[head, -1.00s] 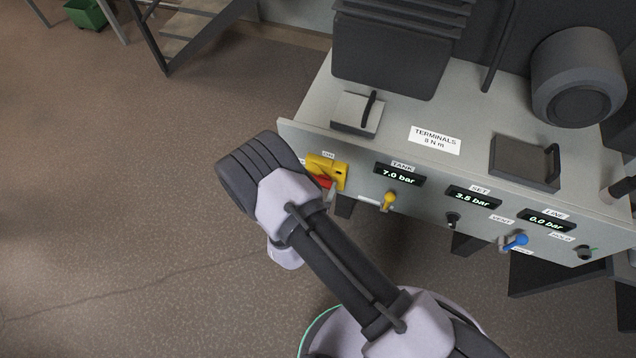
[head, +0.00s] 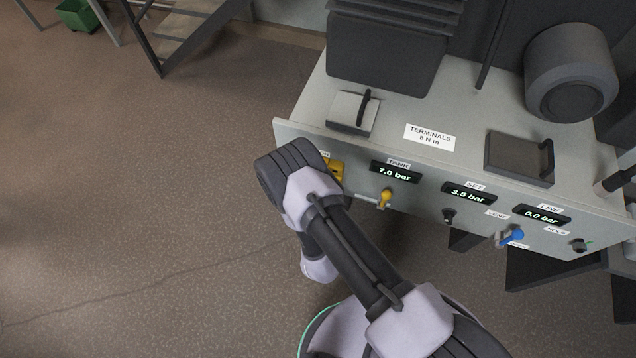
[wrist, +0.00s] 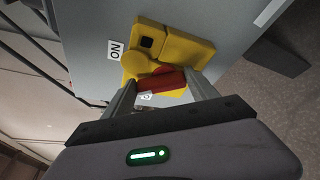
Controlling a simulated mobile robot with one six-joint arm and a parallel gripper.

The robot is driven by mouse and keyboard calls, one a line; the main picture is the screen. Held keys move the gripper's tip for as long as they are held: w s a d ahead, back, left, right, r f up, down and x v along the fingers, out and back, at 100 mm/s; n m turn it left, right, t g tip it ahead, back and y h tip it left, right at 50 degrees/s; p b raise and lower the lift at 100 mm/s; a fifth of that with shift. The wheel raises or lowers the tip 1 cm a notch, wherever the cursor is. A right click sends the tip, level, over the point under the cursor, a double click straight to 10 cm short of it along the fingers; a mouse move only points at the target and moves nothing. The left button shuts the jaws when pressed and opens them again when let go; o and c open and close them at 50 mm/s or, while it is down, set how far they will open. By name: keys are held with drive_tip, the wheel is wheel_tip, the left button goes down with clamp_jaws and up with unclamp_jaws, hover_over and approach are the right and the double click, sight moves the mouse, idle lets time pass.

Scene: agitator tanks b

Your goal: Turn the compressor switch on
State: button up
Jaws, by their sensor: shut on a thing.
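The compressor switch is a yellow housing (wrist: 180,50) with a red handle (wrist: 172,80) on the grey panel. An ON label (wrist: 115,50) is beside it in the wrist view, and a small white label (wrist: 147,95) lies partly between the fingers. My gripper (wrist: 163,88) is shut on the red handle, one finger on each side. In the head view only the right part of the yellow housing (head: 337,172) shows; my arm hides the handle and my gripper.
Right of the switch, the panel carries a yellow valve lever (head: 384,198), a black knob (head: 448,216) and a blue lever (head: 513,237). The TANK display (head: 396,172) reads 7.0 bar and the LINE display (head: 541,215) 0.0 bar. Open floor lies left.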

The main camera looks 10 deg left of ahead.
drive_tip(key=shift+d+f+m+t+y+p, duration=0.2)
drive_tip(key=shift+m+t+y+p, duration=0.3)
drive_tip(key=shift+m+p, duration=0.8)
drive_tip(key=shift+d+f+m+t+y+p, duration=0.25)
drive_tip(key=shift+m+t+p, duration=0.35)
drive_tip(key=shift+m+p, duration=0.65)
drive_tip(key=shift+a+r+m, duration=0.1)
drive_tip(key=shift+m, duration=0.15)
drive_tip(key=o, duration=1.4)
drive_tip(key=shift+c, duration=0.2)
